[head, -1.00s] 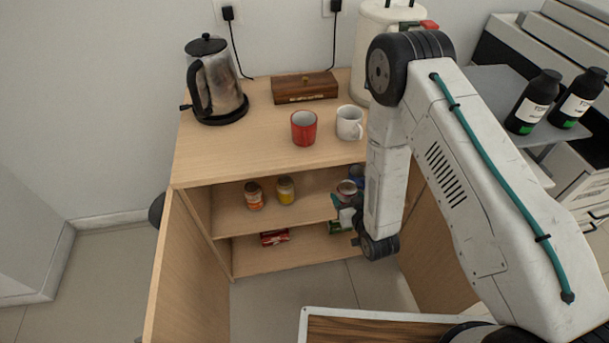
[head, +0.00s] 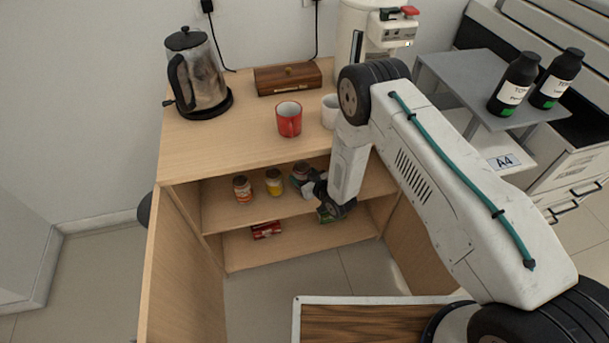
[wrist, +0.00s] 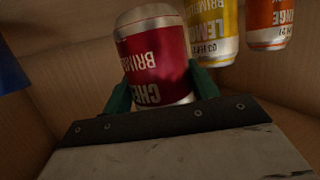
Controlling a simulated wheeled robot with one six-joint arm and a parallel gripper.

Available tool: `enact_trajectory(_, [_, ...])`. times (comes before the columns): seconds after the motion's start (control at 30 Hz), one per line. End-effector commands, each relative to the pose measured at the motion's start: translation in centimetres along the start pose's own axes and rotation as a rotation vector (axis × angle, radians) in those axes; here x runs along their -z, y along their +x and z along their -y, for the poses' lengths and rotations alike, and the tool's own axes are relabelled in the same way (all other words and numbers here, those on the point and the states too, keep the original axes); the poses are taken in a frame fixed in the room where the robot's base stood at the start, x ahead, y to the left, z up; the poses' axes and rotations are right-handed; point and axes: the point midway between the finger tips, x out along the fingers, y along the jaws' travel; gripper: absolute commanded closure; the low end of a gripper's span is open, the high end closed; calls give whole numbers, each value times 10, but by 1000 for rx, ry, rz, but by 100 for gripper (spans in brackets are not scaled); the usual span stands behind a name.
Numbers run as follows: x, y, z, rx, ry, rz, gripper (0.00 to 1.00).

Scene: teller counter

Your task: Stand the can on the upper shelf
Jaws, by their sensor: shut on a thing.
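The red can (head: 300,173), labelled as cherry, is held in the cabinet's upper compartment. In the wrist view the can (wrist: 157,62) sits between two green fingertips, with its lettering upside down. My gripper (wrist: 160,88) is shut on its sides; in the head view my gripper (head: 308,186) is partly hidden by my wrist. The upper shelf (head: 222,214) is the board under the can. I cannot tell whether the can's base touches it. The can looks about upright.
A yellow can (head: 274,183) and an orange can (head: 242,189) stand to its left on the same shelf. A red packet (head: 266,229) and a green item (head: 325,215) lie on the lower shelf. A red mug (head: 289,119) stands on the counter top. The open left door (head: 185,270) flanks the cabinet.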

Motion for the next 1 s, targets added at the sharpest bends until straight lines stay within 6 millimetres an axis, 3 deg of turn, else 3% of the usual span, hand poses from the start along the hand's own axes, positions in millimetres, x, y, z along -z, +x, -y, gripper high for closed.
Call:
enact_trajectory(0.1, [2,10,-15,-1,0,-2,80])
enact_trajectory(0.33, [3,19,-28,-1,0,-1,80])
enact_trajectory(0.57, [-29,28,-27,1,0,0,80])
enact_trajectory(0.93, [-34,30,-27,1,0,0,80])
enact_trajectory(0.97, [-35,30,-27,1,0,1,38])
enact_trajectory(1.0, [-34,30,-27,1,0,1,27])
